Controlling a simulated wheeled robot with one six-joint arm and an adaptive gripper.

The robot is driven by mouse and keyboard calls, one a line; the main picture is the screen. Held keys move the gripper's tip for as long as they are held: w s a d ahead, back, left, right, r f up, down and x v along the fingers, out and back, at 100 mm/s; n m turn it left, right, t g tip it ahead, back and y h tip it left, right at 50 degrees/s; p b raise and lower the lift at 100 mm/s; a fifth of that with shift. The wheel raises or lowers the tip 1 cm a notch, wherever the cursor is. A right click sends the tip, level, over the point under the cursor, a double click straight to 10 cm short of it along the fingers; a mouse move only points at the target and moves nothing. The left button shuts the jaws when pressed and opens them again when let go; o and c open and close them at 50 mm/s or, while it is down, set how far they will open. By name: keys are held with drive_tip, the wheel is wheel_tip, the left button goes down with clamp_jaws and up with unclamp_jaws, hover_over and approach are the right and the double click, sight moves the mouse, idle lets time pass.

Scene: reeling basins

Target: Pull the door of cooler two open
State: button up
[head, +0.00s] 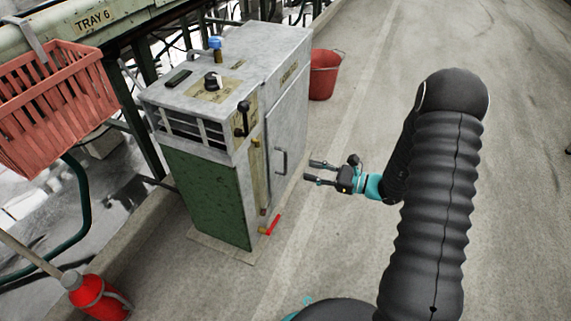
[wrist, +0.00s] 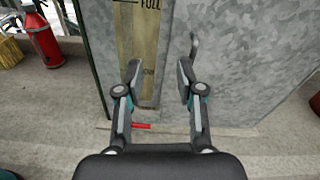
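The cooler is a grey metal cabinet (head: 227,70) with a green side panel (head: 208,197). Its door (head: 288,110) is closed and carries a small label too small to read surely. A grey bar handle (head: 281,161) stands upright on the door. My gripper (head: 309,171) is open and empty, to the right of the handle in the head view and apart from it. In the wrist view my gripper (wrist: 159,72) faces the cooler front. The handle (wrist: 194,45) shows beyond the right fingertip, outside the gap; its lower part is hidden.
A red-handled valve (head: 273,225) sits low on the cooler. A black lever (head: 243,118) sits above. A red bucket (head: 325,75) stands behind, a red extinguisher (head: 97,298) at lower left, a red basket (head: 50,105) at left. The floor (head: 345,230) right of the cooler is clear.

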sight(285, 172)
wheel_tip(285, 172, down, 7)
drive_tip(key=w+d+m+t, duration=0.3)
drive_tip(key=m, duration=0.1)
drive_tip(key=shift+h, duration=0.4)
drive_tip(key=x, duration=1.4)
drive_tip(key=shift+r+b, duration=0.2)
drive_tip(key=shift+b, duration=0.2)
drive_tip(key=shift+s+d, duration=0.1)
clamp_jaws()
